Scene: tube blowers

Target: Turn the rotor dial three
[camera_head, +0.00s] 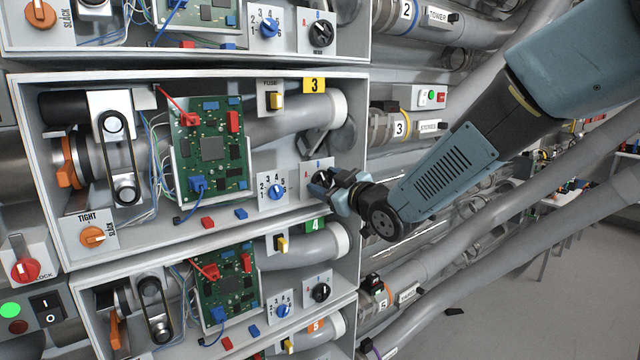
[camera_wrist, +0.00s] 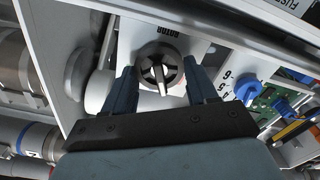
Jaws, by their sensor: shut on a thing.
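The rotor dial (camera_wrist: 160,68) is a round black knob with a pale pointer, on a white plate marked ROTOR. In the head view it is mostly hidden behind my gripper (camera_head: 328,188), at the right end of the box with the yellow "3" tag (camera_head: 314,86). In the wrist view the two fingers of my gripper (camera_wrist: 160,84) stand on either side of the dial and are shut on it. The pale pointer points toward the palm. I cannot read the dial's setting.
A blue numbered knob (camera_head: 277,191) sits just left of the dial, also near the right finger in the wrist view (camera_wrist: 247,88). Similar boxes lie above and below; grey pipes run on the right.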

